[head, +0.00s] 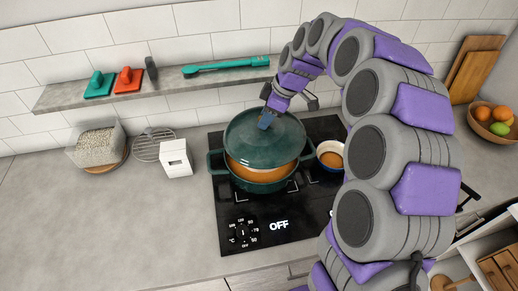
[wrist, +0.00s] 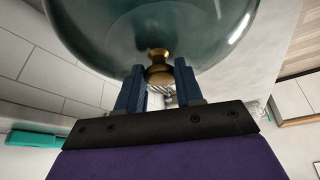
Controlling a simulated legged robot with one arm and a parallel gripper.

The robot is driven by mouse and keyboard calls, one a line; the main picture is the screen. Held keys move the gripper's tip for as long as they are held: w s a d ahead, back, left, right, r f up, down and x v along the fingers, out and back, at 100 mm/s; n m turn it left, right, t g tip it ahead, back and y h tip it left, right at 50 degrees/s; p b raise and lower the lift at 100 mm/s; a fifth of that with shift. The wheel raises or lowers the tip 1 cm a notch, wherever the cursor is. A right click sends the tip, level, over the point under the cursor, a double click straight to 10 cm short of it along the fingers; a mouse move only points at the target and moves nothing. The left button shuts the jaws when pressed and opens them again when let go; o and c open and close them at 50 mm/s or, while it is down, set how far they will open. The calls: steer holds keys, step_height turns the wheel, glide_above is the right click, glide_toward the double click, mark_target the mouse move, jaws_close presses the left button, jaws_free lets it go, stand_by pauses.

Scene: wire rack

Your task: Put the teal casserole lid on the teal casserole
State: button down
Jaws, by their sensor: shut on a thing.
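The teal casserole (head: 259,173) stands on the black cooktop, with orange-brown contents showing along its front. The teal casserole lid (head: 262,138) is over the casserole, tilted, with its front edge raised clear of the rim; I cannot tell whether its back edge touches. My gripper (head: 267,117) is above the lid, shut on its knob. In the wrist view my gripper (wrist: 159,85) has its two blue fingers on either side of the brass knob, and the underside-lit teal lid (wrist: 150,30) fills the top. The casserole is hidden in the wrist view.
A small pot (head: 330,156) sits right of the casserole on the cooktop (head: 240,215). A white box (head: 176,158), a wire rack (head: 150,146) and a glass container (head: 97,147) stand left. A wall shelf (head: 160,93) runs behind. The left counter front is clear.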

steer(key=shift+r+p, duration=0.25)
steer(key=shift+p, duration=0.3)
steer(key=shift+a+r+p, duration=0.1)
steer(key=shift+p, duration=0.5)
steer(key=shift+a+r+y+p, duration=0.1)
steer(key=shift+y+p, duration=0.3)
steer(key=shift+p, duration=0.4)
steer(key=shift+f, duration=0.3)
steer(key=shift+f+b, duration=2.3)
steer(key=shift+f, duration=0.75)
steer(key=shift+r, duration=0.1)
steer(key=shift+f+b, duration=0.95)
steer(key=shift+b, duration=0.6)
